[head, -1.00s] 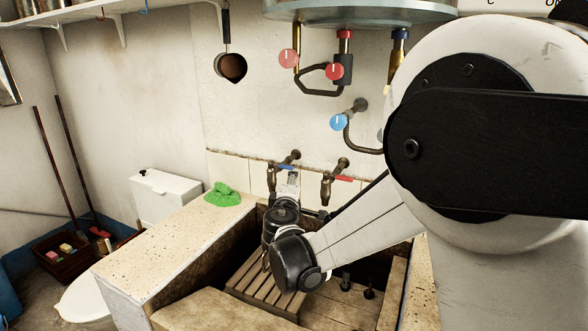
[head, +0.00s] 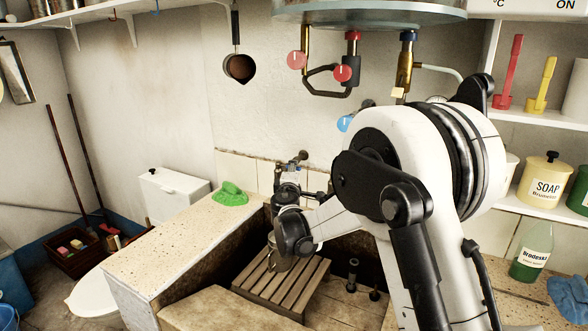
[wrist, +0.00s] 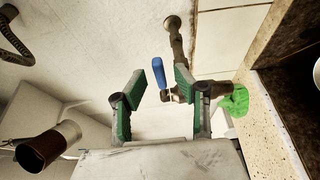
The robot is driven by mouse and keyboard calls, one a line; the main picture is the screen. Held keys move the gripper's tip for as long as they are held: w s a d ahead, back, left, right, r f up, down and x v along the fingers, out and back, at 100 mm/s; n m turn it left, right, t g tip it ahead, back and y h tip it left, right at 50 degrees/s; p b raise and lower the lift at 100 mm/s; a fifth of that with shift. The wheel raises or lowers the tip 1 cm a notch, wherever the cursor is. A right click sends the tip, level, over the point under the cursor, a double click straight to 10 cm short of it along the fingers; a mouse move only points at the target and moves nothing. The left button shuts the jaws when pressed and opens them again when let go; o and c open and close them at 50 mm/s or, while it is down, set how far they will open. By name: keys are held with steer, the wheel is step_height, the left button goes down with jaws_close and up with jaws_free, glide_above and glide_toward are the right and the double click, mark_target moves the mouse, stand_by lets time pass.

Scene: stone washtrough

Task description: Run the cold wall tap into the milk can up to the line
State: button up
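The cold wall tap (wrist: 177,42) with its blue lever (wrist: 158,72) shows in the wrist view; its brass body is partly behind a finger. My gripper (wrist: 159,88) is open, its green-padded fingers on either side of the blue lever with gaps visible. In the head view my gripper (head: 290,178) is at the left wall tap, mostly hiding it. A small metallic piece (head: 277,261) shows on the slatted wooden rack (head: 294,292) below my wrist. It may be the milk can; most of it is hidden, and no fill line is visible.
A green cloth (head: 230,193) lies on the speckled ledge (head: 165,240) left of the trough. Red and blue valves hang above. A green bottle (head: 532,252) stands at right.

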steer(key=shift+w, duration=1.3)
steer(key=shift+c, duration=0.2)
jaws_close()
